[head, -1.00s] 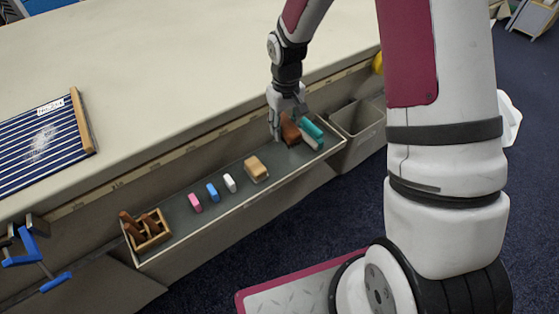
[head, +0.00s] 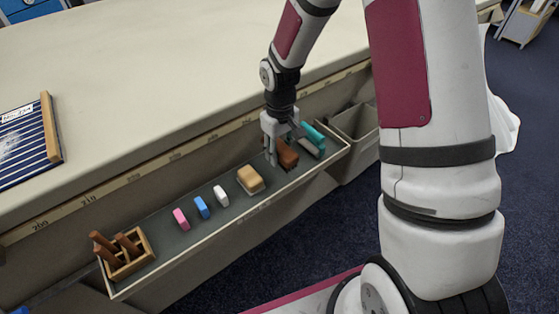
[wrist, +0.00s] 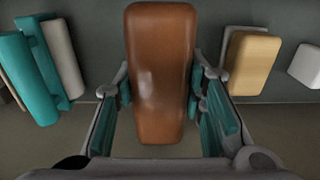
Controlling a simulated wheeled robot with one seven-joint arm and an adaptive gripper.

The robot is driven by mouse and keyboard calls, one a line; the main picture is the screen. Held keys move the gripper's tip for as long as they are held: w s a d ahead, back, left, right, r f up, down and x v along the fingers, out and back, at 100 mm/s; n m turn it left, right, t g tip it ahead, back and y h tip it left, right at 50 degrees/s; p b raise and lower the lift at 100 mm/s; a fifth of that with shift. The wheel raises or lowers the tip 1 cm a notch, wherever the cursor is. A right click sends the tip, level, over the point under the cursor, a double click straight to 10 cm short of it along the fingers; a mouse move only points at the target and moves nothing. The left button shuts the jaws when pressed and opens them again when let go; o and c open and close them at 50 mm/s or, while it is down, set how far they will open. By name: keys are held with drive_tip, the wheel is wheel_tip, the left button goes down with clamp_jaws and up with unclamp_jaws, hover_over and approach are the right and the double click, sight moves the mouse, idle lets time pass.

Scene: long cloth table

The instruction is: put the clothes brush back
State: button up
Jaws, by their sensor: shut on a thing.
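The clothes brush, a brown wooden block with a rounded top (head: 287,154), is at the right part of the grey tray (head: 180,245) along the table's front. My gripper (head: 282,150) is around it from above, shut on it. In the wrist view the brush (wrist: 160,75) stands lengthwise between the two teal-padded fingers (wrist: 162,100). Its underside is hidden, so I cannot tell whether it touches the tray floor.
A teal-backed brush (head: 313,138) lies just right of it, a tan brush or sponge (head: 250,179) to its left. White (head: 221,196), blue (head: 202,207) and pink (head: 181,219) blocks and a wooden box (head: 128,260) follow leftward. A grey bin (head: 355,125) is at the right end.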

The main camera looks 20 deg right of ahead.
drive_tip(key=shift+f+b, duration=0.35)
drive_tip(key=shift+f, duration=1.5)
drive_tip(key=shift+f, duration=0.15)
drive_tip(key=o, duration=1.3)
